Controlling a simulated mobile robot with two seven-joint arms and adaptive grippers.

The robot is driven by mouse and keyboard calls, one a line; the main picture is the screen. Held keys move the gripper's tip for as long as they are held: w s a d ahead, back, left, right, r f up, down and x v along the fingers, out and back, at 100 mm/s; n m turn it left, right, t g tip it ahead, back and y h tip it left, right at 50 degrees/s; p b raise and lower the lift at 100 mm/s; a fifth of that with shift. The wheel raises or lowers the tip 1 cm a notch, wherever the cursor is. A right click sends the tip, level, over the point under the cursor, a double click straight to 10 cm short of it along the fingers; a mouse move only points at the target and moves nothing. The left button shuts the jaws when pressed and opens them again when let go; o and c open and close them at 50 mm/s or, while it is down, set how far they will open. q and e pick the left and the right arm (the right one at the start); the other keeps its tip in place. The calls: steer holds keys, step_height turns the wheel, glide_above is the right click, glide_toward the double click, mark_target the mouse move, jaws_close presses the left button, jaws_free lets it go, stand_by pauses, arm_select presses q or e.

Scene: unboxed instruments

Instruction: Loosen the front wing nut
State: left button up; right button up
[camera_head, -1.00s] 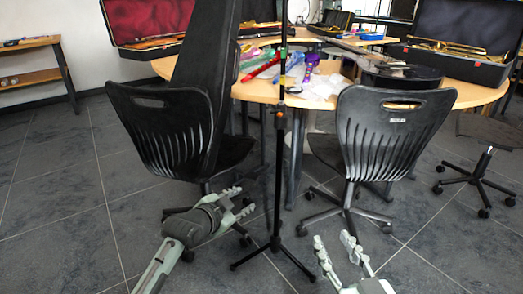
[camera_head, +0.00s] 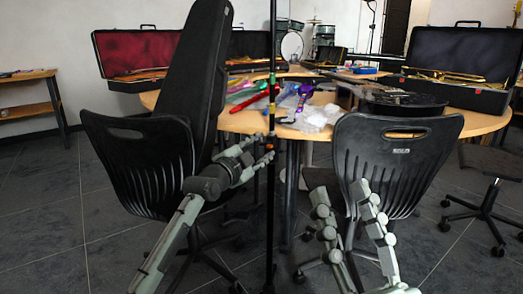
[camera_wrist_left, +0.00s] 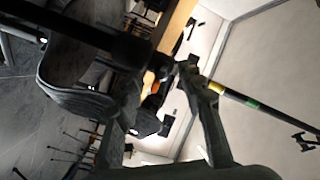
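A thin black upright stand pole (camera_head: 272,60) with green and yellow bands rises in front of the table. It also shows slanting in the left wrist view (camera_wrist_left: 275,116). The front wing nut cannot be made out; a small orange part (camera_wrist_left: 151,78) shows by the pole near my left fingers. My left gripper (camera_head: 257,152) is open, its fingertips close to the pole at about seat-back height. I cannot tell whether they touch it. My right gripper (camera_head: 340,190) is open and empty, right of the pole, in front of the right chair.
A black chair (camera_head: 138,165) with a tall black case (camera_head: 200,75) stands left of the pole. Another black chair (camera_head: 392,150) stands right. A round wooden table (camera_head: 235,122) behind holds instruments and open cases, including a red-lined one (camera_head: 135,52).

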arm_select(q)
steer(key=shift+w+d, duration=0.15)
steer(key=shift+w, duration=0.05)
steer(key=shift+c, duration=0.4)
jaws_close()
